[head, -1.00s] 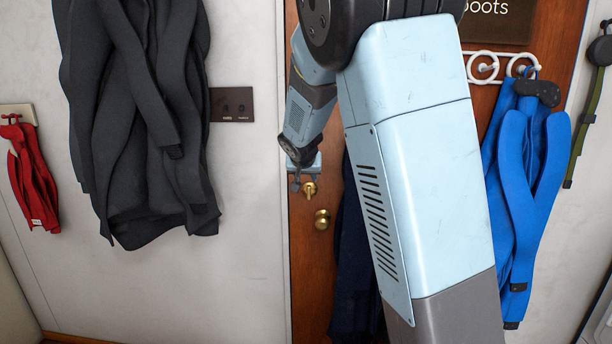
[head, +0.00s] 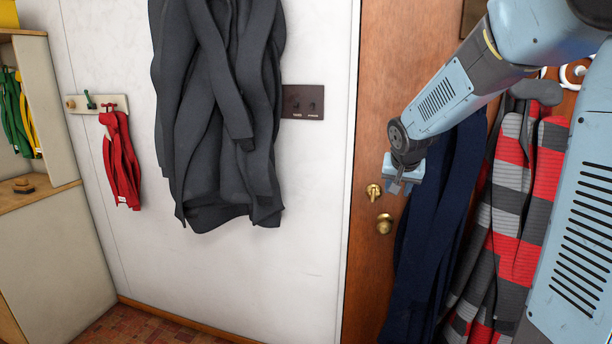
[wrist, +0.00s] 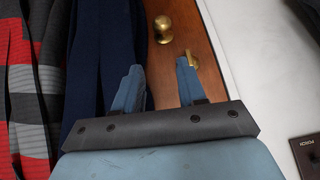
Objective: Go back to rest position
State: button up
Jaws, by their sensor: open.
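My gripper (head: 399,187) is at the right of the head view, held in the air in front of the wooden door (head: 387,70). In the wrist view my gripper (wrist: 160,88) shows two blue fingers set apart, with nothing between them. Beyond the fingers are a round brass knob (wrist: 162,28) and a smaller brass latch (wrist: 191,60) on the door. The knob (head: 384,224) and latch (head: 374,192) also show in the head view, just left of the gripper. I cannot tell the exact distance from the fingertips to the door.
A dark navy garment (head: 435,230) and a red, grey and black striped one (head: 515,215) hang beside the gripper. A dark grey garment (head: 220,110) and a red one (head: 121,160) hang on the white wall. A wooden shelf unit (head: 50,240) stands at far left.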

jog(key=s+a+r+n, duration=0.1)
jog(key=s+r+n, duration=0.1)
jog(key=s, duration=1.3)
jog(key=s+a+r+n+g+y, duration=0.1)
jog(key=s+r, duration=0.1)
jog(key=s, duration=1.4)
jog(key=shift+r+n, duration=0.3)
jog(key=shift+n, duration=0.1)
jog(key=shift+d, duration=0.1)
